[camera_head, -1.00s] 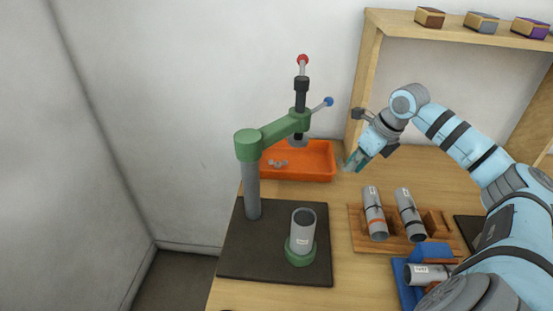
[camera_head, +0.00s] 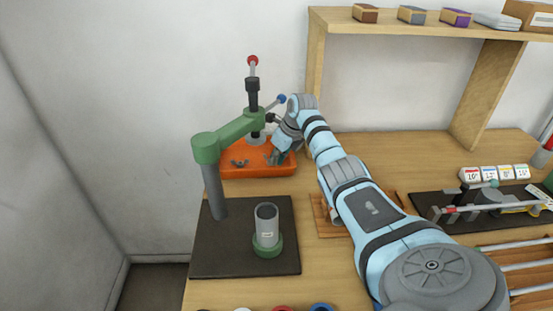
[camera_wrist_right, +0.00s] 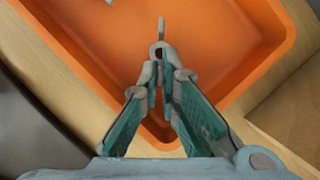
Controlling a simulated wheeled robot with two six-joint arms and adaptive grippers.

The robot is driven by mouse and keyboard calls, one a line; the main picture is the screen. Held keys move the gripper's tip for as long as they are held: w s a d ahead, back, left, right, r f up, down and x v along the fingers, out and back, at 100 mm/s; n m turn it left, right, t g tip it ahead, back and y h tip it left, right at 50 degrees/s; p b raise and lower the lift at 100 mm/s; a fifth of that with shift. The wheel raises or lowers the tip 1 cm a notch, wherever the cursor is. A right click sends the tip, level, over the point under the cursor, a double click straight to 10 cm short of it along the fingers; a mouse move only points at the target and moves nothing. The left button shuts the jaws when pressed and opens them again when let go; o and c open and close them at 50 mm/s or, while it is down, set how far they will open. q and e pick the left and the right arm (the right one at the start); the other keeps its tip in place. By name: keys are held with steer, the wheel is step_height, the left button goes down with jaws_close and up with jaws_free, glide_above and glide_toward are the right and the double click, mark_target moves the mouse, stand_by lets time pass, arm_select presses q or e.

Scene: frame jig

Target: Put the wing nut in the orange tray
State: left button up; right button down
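The orange tray (camera_head: 258,172) stands at the back of the table, behind the green press; its inside fills much of the right wrist view (camera_wrist_right: 225,60). My right gripper (camera_head: 274,158) is over the right part of the tray, pointing down. In the right wrist view its fingertips (camera_wrist_right: 160,82) are close together on a grey wing nut (camera_wrist_right: 159,50), with one wing sticking out beyond them. Other grey wing-nut-like metal (camera_head: 239,163) lies in the tray; part of it shows at the top edge of the wrist view (camera_wrist_right: 108,2). My left gripper is out of view.
The green press (camera_head: 230,138) stands in front of the tray on a dark base plate (camera_head: 212,262), with a grey cylinder (camera_head: 266,222) in a green ring. A wooden rack (camera_head: 322,222) is partly hidden behind my right arm. A shelf (camera_head: 400,27) stands at the back.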

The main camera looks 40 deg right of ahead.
steer(key=c, duration=2.3)
jaws_free()
steer(key=shift+w+f, duration=0.1)
steer(key=shift+f, duration=0.05)
steer(key=o, duration=0.5)
